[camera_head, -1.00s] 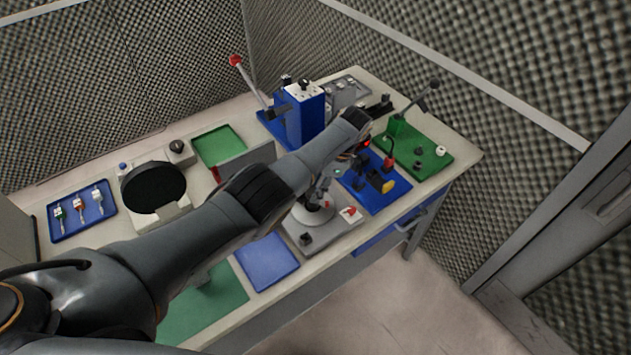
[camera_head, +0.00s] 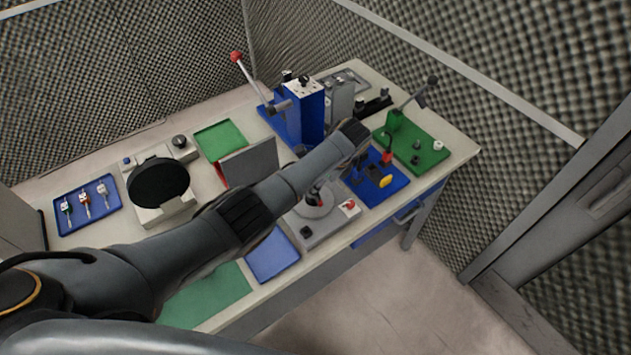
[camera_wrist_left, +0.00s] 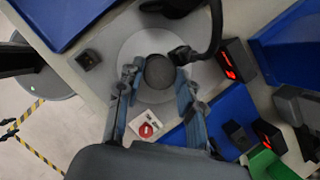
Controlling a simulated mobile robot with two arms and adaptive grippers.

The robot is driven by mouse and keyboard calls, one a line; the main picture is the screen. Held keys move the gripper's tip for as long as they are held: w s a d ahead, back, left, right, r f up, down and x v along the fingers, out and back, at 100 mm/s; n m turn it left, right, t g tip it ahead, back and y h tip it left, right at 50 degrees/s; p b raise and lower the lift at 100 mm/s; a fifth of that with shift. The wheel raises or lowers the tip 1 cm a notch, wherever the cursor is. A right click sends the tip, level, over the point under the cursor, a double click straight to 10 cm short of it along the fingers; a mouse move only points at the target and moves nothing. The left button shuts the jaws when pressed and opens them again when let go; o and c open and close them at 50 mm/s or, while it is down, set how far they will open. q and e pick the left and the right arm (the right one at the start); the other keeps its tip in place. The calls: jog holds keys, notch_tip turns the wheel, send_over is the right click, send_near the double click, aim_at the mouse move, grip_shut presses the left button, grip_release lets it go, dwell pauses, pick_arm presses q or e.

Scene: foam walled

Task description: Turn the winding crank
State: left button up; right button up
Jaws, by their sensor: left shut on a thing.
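The winding crank's station shows in the head view as a grey base with a pale round disc (camera_head: 312,208), partly hidden by my left arm. In the left wrist view the disc (camera_wrist_left: 128,58) lies below my left gripper (camera_wrist_left: 157,76). A dark round knob (camera_wrist_left: 160,72), seemingly the crank's handle, sits between the two blue-grey fingertips, and the gripper is shut on it. A black curved piece (camera_wrist_left: 212,35) reaches in beside the knob; I cannot tell if it belongs to the crank. My right gripper is not in view.
Beside the disc are a red button on a white plate (camera_wrist_left: 145,124) and a small black block (camera_wrist_left: 88,58). Red lit displays (camera_wrist_left: 232,60) stand close right. A blue lever press (camera_head: 300,112) and a green lever station (camera_head: 415,145) stand behind. A blue tray (camera_head: 272,262) lies in front.

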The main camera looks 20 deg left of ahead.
pick_arm(q)
jog(key=shift+s+f+m+t, duration=0.15)
jog(key=shift+m+t, duration=0.15)
jog(key=shift+m, duration=0.55)
jog(key=shift+s+f+m+t, duration=0.15)
jog(key=shift+m+t, duration=0.15)
jog(key=shift+m, duration=0.55)
jog(key=shift+s+a+r+m+t+h, duration=0.1)
jog(key=shift+m+t+h, duration=0.25)
jog(key=shift+m, duration=0.85)
jog(key=shift+s+m+t+h, duration=0.15)
jog(key=shift+m+t, duration=0.3)
jog(key=shift+m, duration=0.75)
jog(key=shift+a+m+t+h, duration=0.1)
jog(key=shift+m+t+h, duration=0.45)
jog(key=shift+m, duration=1.35)
jog(key=shift+a+m+h, duration=0.1)
jog(key=shift+m+h, duration=0.55)
jog(key=shift+m, duration=0.85)
jog(key=shift+m+t, duration=0.25)
jog(key=shift+m, duration=0.35)
jog(key=o, duration=0.9)
jog(key=shift+o, duration=1.3)
jog(key=shift+w+r, duration=0.1)
